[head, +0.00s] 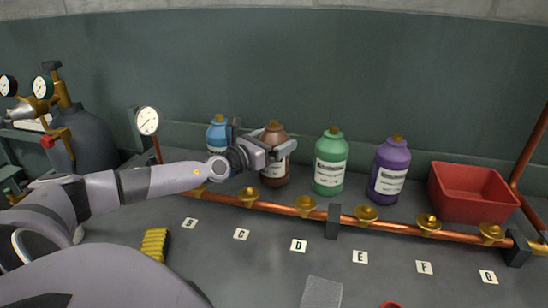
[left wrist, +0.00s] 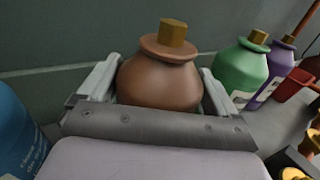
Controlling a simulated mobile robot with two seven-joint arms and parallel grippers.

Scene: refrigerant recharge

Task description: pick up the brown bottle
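The brown bottle (head: 274,170) stands upright on the bench behind the copper pipe, with a brass-coloured cap and a white label. It fills the middle of the left wrist view (left wrist: 160,82). My left gripper (head: 274,146) is at the bottle's upper body, with one finger on each side of it. In the left wrist view the fingers (left wrist: 160,88) are spread wide around the bottle, and I cannot tell whether they touch it. The gripper hides part of the bottle in the head view. My right gripper is not in view.
A blue bottle (head: 217,136) stands close on the left. A green bottle (head: 330,163) and a purple bottle (head: 389,170) stand to the right, then a red bin (head: 472,191). A copper pipe (head: 390,224) with brass fittings runs in front. The wall is close behind.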

